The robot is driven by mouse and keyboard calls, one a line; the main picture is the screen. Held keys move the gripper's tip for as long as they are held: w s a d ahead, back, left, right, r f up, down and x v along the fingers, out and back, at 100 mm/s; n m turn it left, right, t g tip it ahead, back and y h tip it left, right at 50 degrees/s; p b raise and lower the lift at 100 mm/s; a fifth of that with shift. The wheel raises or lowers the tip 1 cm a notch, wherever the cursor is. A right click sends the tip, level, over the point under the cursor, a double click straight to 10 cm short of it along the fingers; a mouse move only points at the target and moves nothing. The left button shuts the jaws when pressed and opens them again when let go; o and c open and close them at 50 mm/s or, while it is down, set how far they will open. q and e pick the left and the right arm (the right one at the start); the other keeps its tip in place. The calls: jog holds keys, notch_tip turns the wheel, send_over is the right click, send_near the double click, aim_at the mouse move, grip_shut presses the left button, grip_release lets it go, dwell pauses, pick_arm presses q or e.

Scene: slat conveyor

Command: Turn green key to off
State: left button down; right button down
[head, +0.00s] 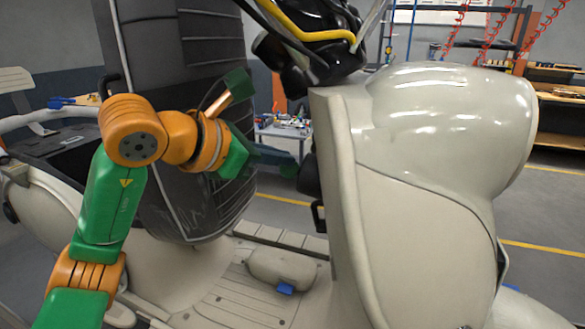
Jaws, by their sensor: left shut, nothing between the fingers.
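My left arm reaches in from the left. My left gripper (291,168) is dark green, shut and empty, pointing right at the inner side of the front shield. Its tip is close to a black fitting (309,176) on the shield's edge; I cannot tell whether they touch. The green key cannot be made out; the inner face of the shield is turned away from view. My right gripper is not in view.
A black seat (190,60) stands upright behind my left arm. Black handlebar parts with a yellow cable (310,30) hang above the shield. A blue tag (286,288) lies by a raised hump on the ribbed footboard (235,300). Shelves (560,100) stand at the back right.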

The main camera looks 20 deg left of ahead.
pick_arm(q)
jog(key=shift+f, duration=0.4)
dwell(0.6)
jog(key=shift+s+f+b, duration=0.15)
jog(key=shift+f+b, duration=0.3)
jog(key=shift+b, duration=0.1)
dwell(0.8)
jog(key=r+p+v, duration=0.1)
jog(key=v, duration=0.7)
jog(key=shift+p, duration=0.3)
jog(key=shift+w+r, duration=0.1)
jog(key=shift+w, duration=0.1)
